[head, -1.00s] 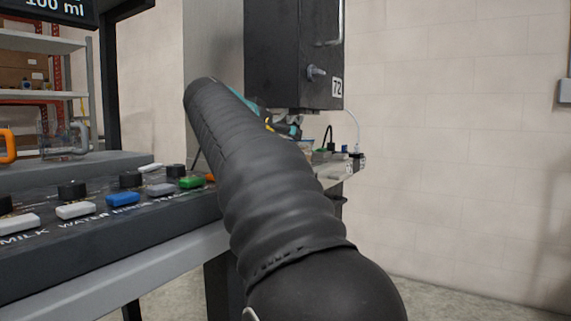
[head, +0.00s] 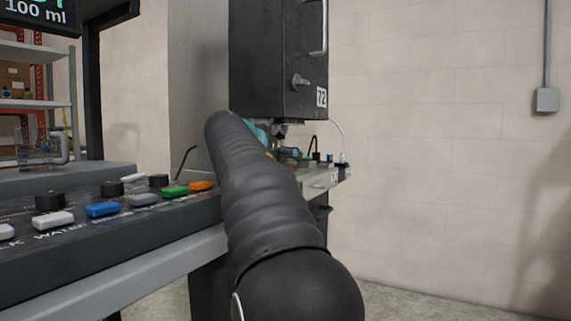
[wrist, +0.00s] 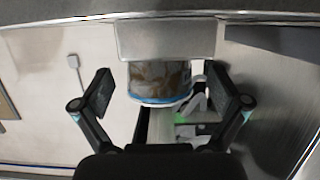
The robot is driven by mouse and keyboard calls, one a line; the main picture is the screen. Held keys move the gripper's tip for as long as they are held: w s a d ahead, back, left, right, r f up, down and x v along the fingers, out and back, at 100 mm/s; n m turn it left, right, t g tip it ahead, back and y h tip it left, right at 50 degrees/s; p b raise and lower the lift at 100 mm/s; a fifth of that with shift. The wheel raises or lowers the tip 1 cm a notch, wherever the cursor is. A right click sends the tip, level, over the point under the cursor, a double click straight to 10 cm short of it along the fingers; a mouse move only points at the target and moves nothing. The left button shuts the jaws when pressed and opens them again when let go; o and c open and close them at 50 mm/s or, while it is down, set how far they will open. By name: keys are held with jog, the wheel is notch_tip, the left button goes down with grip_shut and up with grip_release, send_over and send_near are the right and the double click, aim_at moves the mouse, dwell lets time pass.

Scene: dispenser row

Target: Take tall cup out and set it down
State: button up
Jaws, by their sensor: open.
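A cup (wrist: 160,80) with brownish see-through walls, a blue rim and a pale handle on its right shows in the wrist view. It touches or overlaps a light grey block above it in the picture. My gripper (wrist: 163,90) is open, with one finger on each side of the cup and a visible gap at both sides. In the head view my arm hides most of the gripper; only a teal part (head: 258,129) shows under the black dispenser. I cannot tell from the head view where this cup stands.
A black dispenser box (head: 278,60) marked 72 hangs above a narrow shelf (head: 322,179) with small items. A button panel (head: 80,250) lies left of my arm. A clear mug (head: 38,152) with a grey handle stands behind it. The right side is open floor and wall.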

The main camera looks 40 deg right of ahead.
jog(key=x, duration=0.3)
jog(key=c, duration=1.6)
jog(key=shift+r, duration=0.1)
